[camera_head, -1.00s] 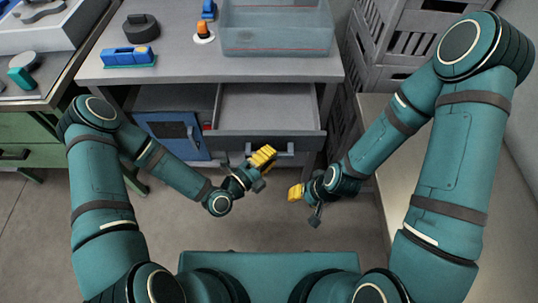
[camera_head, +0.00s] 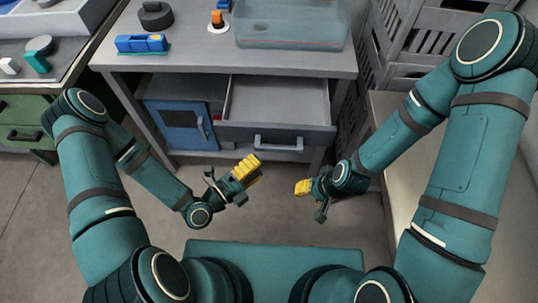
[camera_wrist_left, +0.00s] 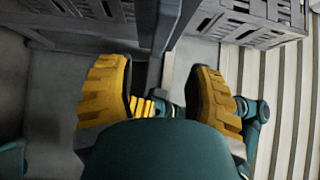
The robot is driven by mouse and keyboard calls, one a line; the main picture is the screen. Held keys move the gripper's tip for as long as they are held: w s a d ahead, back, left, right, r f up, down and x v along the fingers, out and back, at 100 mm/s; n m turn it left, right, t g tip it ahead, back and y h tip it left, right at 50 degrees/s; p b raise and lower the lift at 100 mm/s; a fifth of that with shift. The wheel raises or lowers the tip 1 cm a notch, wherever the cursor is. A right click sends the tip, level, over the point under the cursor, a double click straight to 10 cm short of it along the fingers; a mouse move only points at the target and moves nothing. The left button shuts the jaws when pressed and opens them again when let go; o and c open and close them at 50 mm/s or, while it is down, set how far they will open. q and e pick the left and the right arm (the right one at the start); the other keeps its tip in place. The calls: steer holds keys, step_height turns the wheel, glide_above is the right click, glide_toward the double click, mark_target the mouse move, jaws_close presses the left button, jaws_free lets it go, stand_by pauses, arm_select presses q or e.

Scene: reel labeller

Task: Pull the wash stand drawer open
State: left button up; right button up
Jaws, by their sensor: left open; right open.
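The wash stand (camera_head: 225,60) is a grey bench ahead of me. Its drawer (camera_head: 276,130) is pulled out, with its empty inside showing and a pale bar handle (camera_head: 278,144) on the dark front. My left gripper (camera_head: 248,168) is below and left of the handle in the head view, apart from it, open and empty. In the left wrist view its yellow fingers (camera_wrist_left: 158,95) are spread, with a grey bar-like part between them. My right gripper (camera_head: 303,187) is open and empty, lower and right of the handle.
A clear tub (camera_head: 292,28), a blue block-like item (camera_head: 141,43), an orange-topped item (camera_head: 217,20) and a dark round object (camera_head: 155,15) stand on the bench top. A blue-doored unit (camera_head: 180,125) is below. Grey crates (camera_head: 415,40) stand right. Floor before the drawer is clear.

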arm_select(q)
steer(key=shift+v, duration=1.65)
step_height(320, 180, down, 6)
steer(key=s+a+n+g+y, duration=0.1)
steer(key=n+g+y, duration=0.8)
steer(key=n, duration=1.9)
steer(key=shift+s+a+f+n+g, duration=0.25)
steer(key=shift+s+n+g, duration=0.15)
steer(key=shift+g, duration=0.7)
